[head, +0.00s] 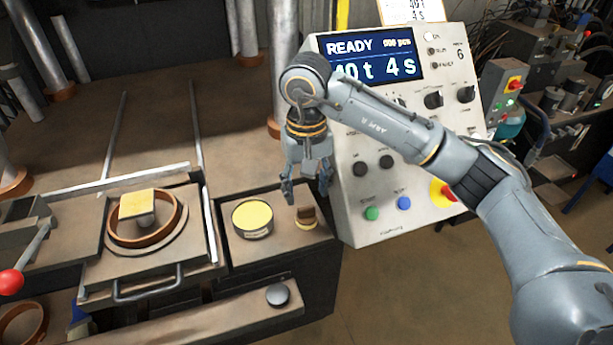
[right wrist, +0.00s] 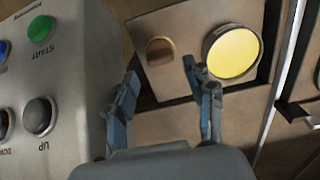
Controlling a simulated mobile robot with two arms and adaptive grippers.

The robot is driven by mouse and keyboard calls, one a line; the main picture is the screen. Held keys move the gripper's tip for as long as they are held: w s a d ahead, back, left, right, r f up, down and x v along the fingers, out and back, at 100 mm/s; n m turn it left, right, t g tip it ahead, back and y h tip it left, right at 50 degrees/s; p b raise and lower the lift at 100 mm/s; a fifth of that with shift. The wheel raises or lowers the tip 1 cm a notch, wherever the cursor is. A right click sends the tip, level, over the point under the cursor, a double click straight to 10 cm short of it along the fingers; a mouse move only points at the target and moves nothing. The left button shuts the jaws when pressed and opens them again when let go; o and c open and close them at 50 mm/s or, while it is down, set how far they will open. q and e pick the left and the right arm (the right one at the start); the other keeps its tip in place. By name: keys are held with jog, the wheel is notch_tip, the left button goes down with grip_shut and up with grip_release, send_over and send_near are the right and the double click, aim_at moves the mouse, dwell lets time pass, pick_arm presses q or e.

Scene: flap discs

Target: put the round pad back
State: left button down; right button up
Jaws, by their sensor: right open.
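A small round pad with a brown grip on top and a pale yellow base (head: 306,217) stands on the side shelf, right of a round tin with a yellow face (head: 253,219). In the right wrist view the pad (right wrist: 160,50) shows just beyond the fingertips and the tin (right wrist: 234,53) to its right. My right gripper (head: 306,190) is open and empty, pointing down above the pad. In the right wrist view its fingers (right wrist: 160,78) are spread apart, with no contact visible. My left gripper is not in view.
A control panel (head: 400,215) with buttons stands close to the right of my gripper. At left, a yellow block (head: 138,207) sits at a brown ring (head: 117,233) on a plate with a handle. A dark round knob (head: 278,295) lies in front; a red-knobbed lever (head: 12,282) is far left.

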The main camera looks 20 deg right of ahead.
aim_at(306, 207)
jog(key=shift+r+b, duration=0.35)
jog(key=shift+r, duration=2.35)
